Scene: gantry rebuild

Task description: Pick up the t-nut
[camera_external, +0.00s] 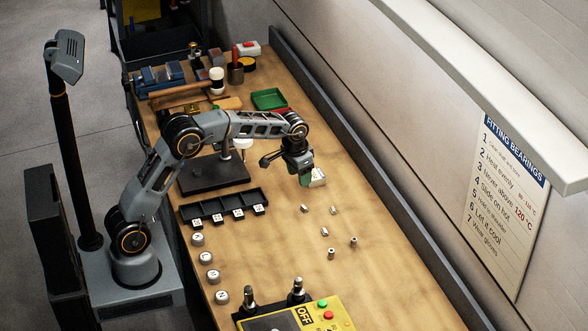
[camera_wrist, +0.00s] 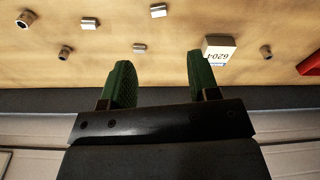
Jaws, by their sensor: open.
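Several small metal pieces lie loose on the wooden bench. Three are blocky and look like t-nuts: one nearest my gripper (camera_external: 304,208), one to its right (camera_external: 333,209) and one lower down (camera_external: 325,231). In the wrist view they show as small grey blocks at the top centre (camera_wrist: 158,10), below it (camera_wrist: 139,48) and to the left (camera_wrist: 89,23). I cannot tell which one is meant. My gripper (camera_external: 305,182) hangs over the bench beyond them. In the wrist view its green fingers (camera_wrist: 162,64) are apart, with nothing between them.
A white box marked 6204 (camera_external: 318,178) stands beside my gripper. Round bushings (camera_external: 331,253) lie near the blocks. A black compartment tray (camera_external: 224,207) stands left and a yellow switch box (camera_external: 320,323) in front. The wall (camera_external: 400,130) bounds the right.

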